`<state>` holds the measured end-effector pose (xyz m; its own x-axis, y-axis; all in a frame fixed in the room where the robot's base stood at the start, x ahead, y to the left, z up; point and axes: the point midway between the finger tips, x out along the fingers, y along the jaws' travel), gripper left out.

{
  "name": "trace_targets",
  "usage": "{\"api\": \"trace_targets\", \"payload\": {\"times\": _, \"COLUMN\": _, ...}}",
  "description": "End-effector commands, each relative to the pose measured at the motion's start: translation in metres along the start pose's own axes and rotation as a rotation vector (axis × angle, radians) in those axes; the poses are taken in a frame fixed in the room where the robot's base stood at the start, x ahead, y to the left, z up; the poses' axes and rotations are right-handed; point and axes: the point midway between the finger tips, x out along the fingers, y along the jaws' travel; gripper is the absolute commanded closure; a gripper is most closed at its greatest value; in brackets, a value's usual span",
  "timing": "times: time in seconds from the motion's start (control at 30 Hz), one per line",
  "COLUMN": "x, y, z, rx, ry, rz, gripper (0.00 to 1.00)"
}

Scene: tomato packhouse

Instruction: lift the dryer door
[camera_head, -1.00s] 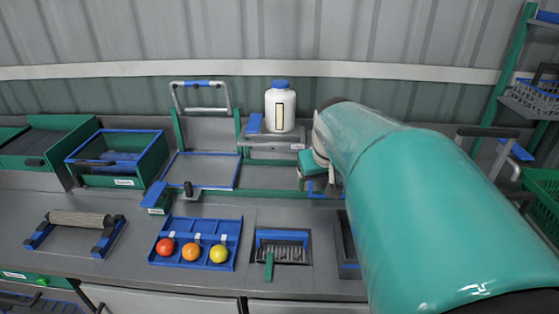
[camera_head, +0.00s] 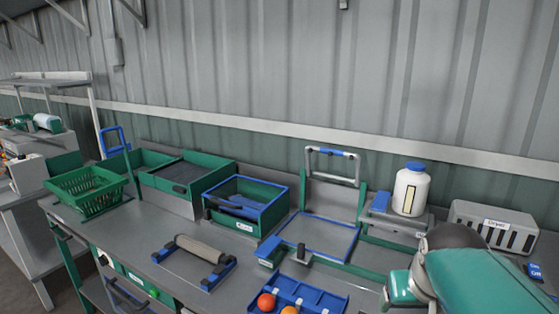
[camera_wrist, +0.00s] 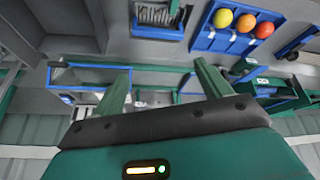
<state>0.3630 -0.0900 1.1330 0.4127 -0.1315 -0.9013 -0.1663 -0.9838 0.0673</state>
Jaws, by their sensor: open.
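A grey box with dark vertical slots and a small label (camera_head: 492,229) stands at the right of the bench in the head view. The label may read dryer, but it is too small to be sure. I cannot make out a separate door on it. My gripper (camera_wrist: 162,75) is open in the wrist view, its two green fingers apart with nothing held between them. It is above the bench, with a blue-edged frame beyond the fingers. In the head view my teal arm fills the lower right corner and the fingers are not visible.
A white bottle with a blue cap (camera_head: 411,190) stands left of the grey box. A blue-gripped upright frame (camera_head: 358,170), a green bin (camera_head: 262,222) and a roller stand (camera_head: 207,286) are further left. A blue tray (camera_wrist: 214,38) holds coloured balls.

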Motion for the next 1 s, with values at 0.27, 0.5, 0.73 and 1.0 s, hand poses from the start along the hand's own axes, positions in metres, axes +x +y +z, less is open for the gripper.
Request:
{"api": "trace_targets", "payload": {"times": 0.27, "x": -0.021, "y": -0.067, "z": 0.071, "rx": -0.102, "ry": 0.049, "rz": -0.105, "gripper": 0.24}}
{"api": "trace_targets", "payload": {"times": 0.5, "x": -0.021, "y": -0.079, "z": 0.09, "rx": -0.12, "ry": 0.054, "rz": -0.136, "gripper": 0.24}}
{"api": "trace_targets", "payload": {"times": 0.73, "x": -0.022, "y": -0.077, "z": 0.088, "rx": -0.118, "ry": 0.053, "rz": -0.133, "gripper": 0.24}}
{"api": "trace_targets", "payload": {"times": 1.0, "x": -0.025, "y": -0.048, "z": 0.035, "rx": -0.071, "ry": -0.018, "rz": -0.05, "gripper": 0.24}}
